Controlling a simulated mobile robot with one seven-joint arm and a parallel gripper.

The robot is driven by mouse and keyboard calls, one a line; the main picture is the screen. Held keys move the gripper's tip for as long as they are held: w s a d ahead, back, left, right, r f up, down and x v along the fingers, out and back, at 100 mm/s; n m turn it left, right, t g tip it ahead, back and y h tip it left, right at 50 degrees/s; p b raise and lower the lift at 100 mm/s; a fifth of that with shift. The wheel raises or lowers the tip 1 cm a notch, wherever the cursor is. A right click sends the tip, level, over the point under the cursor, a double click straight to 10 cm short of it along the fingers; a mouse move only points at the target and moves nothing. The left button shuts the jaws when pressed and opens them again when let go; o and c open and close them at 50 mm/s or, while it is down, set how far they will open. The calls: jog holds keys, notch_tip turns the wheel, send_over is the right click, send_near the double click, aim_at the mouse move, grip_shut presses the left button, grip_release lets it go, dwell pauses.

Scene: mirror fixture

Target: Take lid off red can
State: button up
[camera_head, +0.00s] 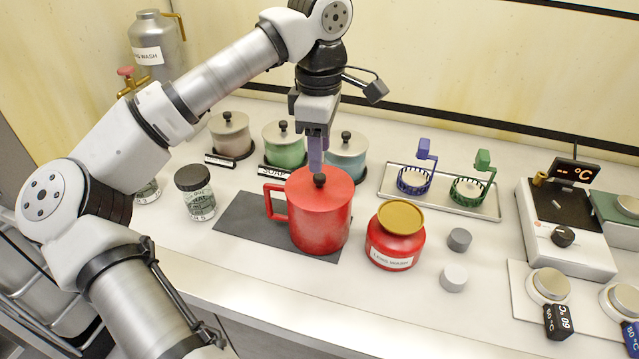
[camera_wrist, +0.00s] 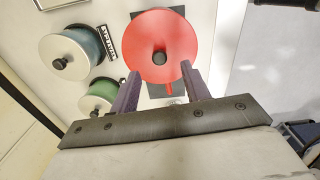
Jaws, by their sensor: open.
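The red can (camera_head: 318,225) stands upright on a dark mat, with a handle on its left side. Its red lid (camera_head: 338,187) sits on top and has a black knob (camera_head: 320,180) in the middle. In the wrist view the round red lid (camera_wrist: 166,48) lies beyond my fingertips, with the knob (camera_wrist: 159,58) near its centre. My gripper (camera_head: 318,168) points down just above the lid, close to the knob. In the wrist view my gripper (camera_wrist: 161,76) is open, its two purple fingers apart with nothing held between them.
A red jar (camera_head: 396,243) with a gold lid stands right of the can. Blue (camera_head: 346,160), green (camera_head: 285,150) and beige (camera_head: 230,138) lidded pots stand behind. A glass jar (camera_head: 197,195) stands left. The dark mat (camera_head: 240,225) is bare left of the can.

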aim_at(319, 183)
jog(key=shift+f+p, duration=1.15)
jog(key=shift+f, duration=1.5)
grip_shut()
